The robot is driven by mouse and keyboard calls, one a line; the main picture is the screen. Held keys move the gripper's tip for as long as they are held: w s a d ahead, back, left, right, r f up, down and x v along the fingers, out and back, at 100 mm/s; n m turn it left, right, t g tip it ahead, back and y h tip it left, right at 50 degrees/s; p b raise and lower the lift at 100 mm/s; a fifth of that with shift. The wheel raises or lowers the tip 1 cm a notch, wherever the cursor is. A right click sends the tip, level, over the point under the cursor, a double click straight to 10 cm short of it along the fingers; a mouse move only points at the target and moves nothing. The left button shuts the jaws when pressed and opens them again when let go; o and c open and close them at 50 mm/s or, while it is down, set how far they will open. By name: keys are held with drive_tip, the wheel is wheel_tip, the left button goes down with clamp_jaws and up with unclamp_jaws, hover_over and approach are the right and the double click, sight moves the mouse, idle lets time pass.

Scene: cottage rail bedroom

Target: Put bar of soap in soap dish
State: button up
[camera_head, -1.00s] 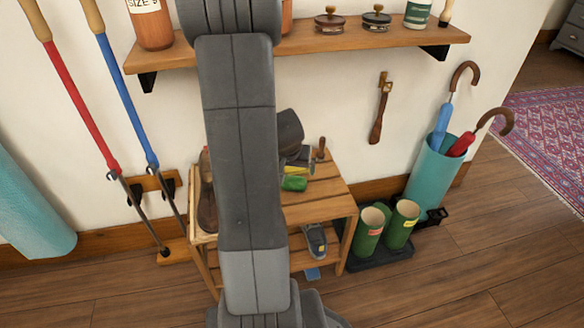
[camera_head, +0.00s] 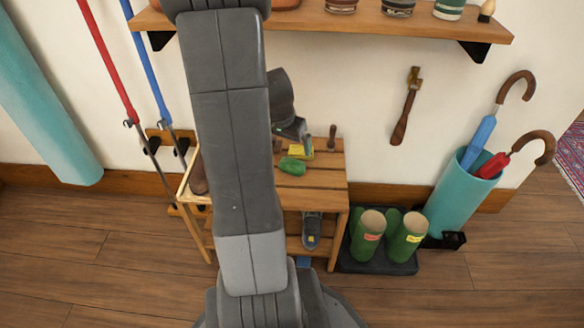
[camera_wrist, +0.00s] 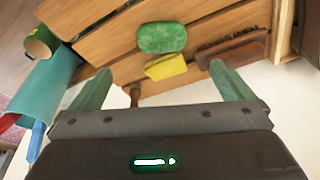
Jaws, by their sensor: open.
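A green rounded block (camera_head: 291,166) lies on the slatted bench top (camera_head: 322,178); it also shows in the wrist view (camera_wrist: 162,38). A yellow block (camera_wrist: 166,67) lies right beside it, partly covered by my gripper in the head view. I cannot tell for sure which of these is the bar of soap and which is the soap dish. My gripper (camera_wrist: 158,70) is open and empty, pointing down over the bench. In the wrist view its two fingers stand either side of the yellow block, apart from it.
A brown lettered brush or block (camera_wrist: 232,50) lies near the right finger, and a small wooden handle (camera_head: 332,138) stands on the bench. Green boots (camera_head: 368,232) and a teal umbrella stand (camera_head: 455,200) are to the right. A wall shelf (camera_head: 400,24) hangs above.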

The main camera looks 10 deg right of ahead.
sight(292, 164)
drive_tip(key=b+x, duration=0.4)
drive_tip(key=x, duration=0.8)
drive_tip(key=shift+w+a+f+b, duration=0.15)
drive_tip(key=shift+f+b, duration=0.05)
drive_tip(key=shift+b, duration=0.2)
drive_tip(key=shift+c, duration=0.2)
drive_tip(key=c, duration=1.1)
